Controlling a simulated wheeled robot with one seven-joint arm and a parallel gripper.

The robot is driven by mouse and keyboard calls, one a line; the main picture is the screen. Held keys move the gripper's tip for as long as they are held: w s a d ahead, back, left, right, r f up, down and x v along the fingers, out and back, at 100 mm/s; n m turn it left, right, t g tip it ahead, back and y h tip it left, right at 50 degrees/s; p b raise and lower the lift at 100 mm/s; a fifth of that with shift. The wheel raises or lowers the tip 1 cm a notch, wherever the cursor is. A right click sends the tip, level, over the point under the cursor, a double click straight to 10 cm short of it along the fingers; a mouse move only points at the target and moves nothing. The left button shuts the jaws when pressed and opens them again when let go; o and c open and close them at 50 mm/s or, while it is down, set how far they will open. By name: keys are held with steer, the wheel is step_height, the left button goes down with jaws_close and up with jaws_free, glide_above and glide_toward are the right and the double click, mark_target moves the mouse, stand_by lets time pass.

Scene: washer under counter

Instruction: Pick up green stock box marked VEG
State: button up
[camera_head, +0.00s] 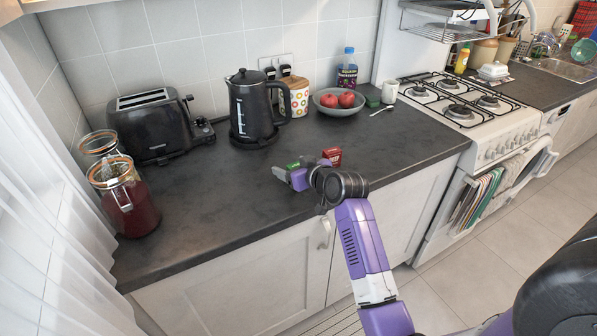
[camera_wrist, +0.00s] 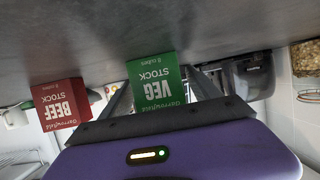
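The green VEG stock box (camera_wrist: 155,82) is in the middle of the wrist view, its lettering upside down there. It stands between the two fingers of my gripper (camera_wrist: 160,92), with narrow gaps visible beside its near face. The fingertips are partly hidden behind the box, so contact there is unclear. In the head view the green box (camera_head: 293,165) is a small patch just above the counter, largely covered by my gripper (camera_head: 288,176). My gripper is low over the counter and appears open around the box.
A red BEEF stock box (camera_head: 332,156) stands close by on the counter (camera_head: 230,195); it also shows in the wrist view (camera_wrist: 60,104). A black kettle (camera_head: 254,110), toaster (camera_head: 152,124) and fruit bowl (camera_head: 338,107) stand further back.

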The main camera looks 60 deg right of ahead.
steer(key=c, duration=1.4)
steer(key=shift+o, duration=0.2)
